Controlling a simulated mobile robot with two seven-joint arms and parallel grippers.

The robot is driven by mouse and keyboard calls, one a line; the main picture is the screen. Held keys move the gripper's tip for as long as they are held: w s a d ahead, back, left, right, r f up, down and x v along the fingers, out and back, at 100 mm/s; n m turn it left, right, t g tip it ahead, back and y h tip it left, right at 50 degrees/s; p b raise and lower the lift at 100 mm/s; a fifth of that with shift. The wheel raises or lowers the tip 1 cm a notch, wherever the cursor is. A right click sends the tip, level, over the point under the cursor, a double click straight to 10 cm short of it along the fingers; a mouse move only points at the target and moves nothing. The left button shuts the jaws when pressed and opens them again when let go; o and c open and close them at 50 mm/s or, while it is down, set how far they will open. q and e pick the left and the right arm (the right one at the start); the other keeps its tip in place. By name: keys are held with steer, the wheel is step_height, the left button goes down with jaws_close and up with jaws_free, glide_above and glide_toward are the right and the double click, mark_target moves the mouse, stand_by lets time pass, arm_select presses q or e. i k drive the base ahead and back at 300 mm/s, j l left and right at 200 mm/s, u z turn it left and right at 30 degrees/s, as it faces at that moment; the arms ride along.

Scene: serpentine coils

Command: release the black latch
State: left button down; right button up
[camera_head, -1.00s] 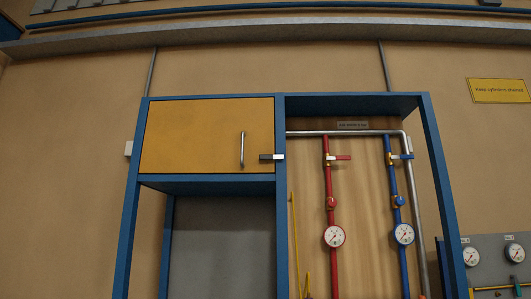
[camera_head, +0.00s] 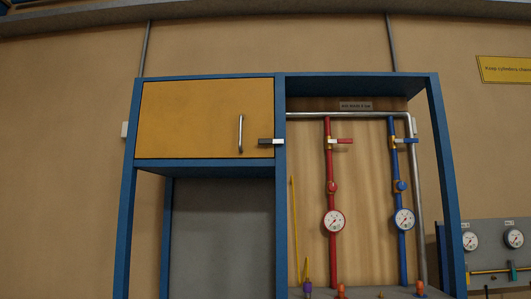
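The black latch (camera_head: 265,141) is a small bar lying level across the right edge of the yellow cabinet door (camera_head: 190,120). Its black part lies over the door and its pale end reaches onto the blue frame post. The door looks shut in its blue frame (camera_head: 205,80). A vertical metal handle (camera_head: 240,133) sits on the door, left of the latch. Neither of my grippers shows in the head view.
Right of the cabinet, a red pipe (camera_head: 331,245) and a blue pipe (camera_head: 399,185) carry valves and gauges. A thin yellow rod (camera_head: 294,230) leans below the latch. Below the door is an open grey bay (camera_head: 220,240). A gauge panel (camera_head: 490,255) stands at the far right.

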mark_target(261, 141)
steer(key=i+l, duration=0.25)
steer(key=i, duration=0.2)
steer(key=i+l, duration=0.25)
steer(key=i, duration=0.2)
steer(key=i+l, duration=0.25)
steer(key=i, duration=0.2)
steer(key=j+u, duration=0.05)
